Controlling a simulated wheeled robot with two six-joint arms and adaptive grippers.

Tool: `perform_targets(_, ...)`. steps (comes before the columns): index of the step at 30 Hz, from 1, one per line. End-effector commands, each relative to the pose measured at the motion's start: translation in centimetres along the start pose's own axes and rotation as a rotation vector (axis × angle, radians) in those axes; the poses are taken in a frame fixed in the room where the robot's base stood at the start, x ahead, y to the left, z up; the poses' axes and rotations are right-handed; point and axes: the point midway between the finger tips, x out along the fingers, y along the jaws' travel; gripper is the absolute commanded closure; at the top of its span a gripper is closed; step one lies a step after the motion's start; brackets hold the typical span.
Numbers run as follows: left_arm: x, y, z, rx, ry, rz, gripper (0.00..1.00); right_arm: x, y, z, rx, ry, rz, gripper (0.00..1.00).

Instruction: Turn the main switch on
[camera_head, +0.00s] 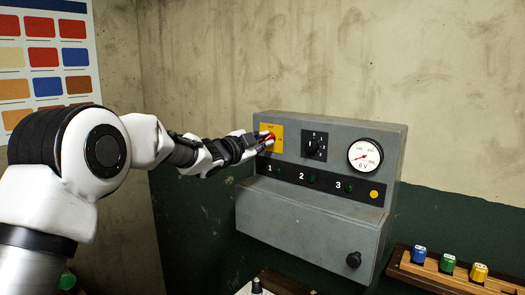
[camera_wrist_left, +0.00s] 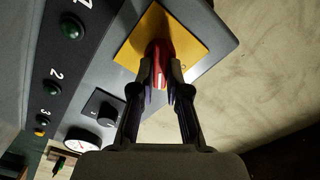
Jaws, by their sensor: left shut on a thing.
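The main switch is a red handle (camera_wrist_left: 160,72) on a yellow plate (camera_wrist_left: 184,36), at the upper left of a grey control panel (camera_head: 312,225). In the head view the red handle (camera_head: 269,137) shows just past my left gripper (camera_head: 262,140), which reaches it from the left. In the wrist view my left gripper (camera_wrist_left: 161,80) has its two fingers on either side of the red handle, shut on it. The fingers partly hide the handle, and I cannot read its exact setting. My right gripper is in neither view.
Beside the plate are a black rotary knob (camera_head: 313,147) and a round gauge (camera_head: 365,155). Green lamps (camera_head: 312,179) numbered 1 to 3 lie below. A black knob (camera_head: 353,260) sticks out lower down. A wooden rack (camera_head: 440,280) with small coloured items is at right.

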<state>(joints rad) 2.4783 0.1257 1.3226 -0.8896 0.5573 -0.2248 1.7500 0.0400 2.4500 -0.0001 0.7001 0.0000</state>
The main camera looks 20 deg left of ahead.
Motion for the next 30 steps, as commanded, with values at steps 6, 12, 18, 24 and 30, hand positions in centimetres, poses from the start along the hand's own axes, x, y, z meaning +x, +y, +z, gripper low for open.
perform_targets(6, 0.0, 0.4, 0.2, 0.205, 0.001, -0.002, 1.0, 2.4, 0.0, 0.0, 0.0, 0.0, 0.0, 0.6)
perform_targets(12, 0.0, 0.4, 0.2, 0.382, 0.001, -0.002, 1.0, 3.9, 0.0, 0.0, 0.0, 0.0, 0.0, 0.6)
perform_targets(18, 0.0, 0.4, 0.1, 0.524, 0.001, -0.002, 1.0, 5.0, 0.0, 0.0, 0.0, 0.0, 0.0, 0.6)
perform_targets(24, 0.0, 0.3, 0.1, 0.615, 0.001, -0.002, 1.0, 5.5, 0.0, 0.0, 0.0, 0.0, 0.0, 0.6)
perform_targets(30, 0.0, 0.3, 0.1, 0.656, 0.0, -0.001, 1.0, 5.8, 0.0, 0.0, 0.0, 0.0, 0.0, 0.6)
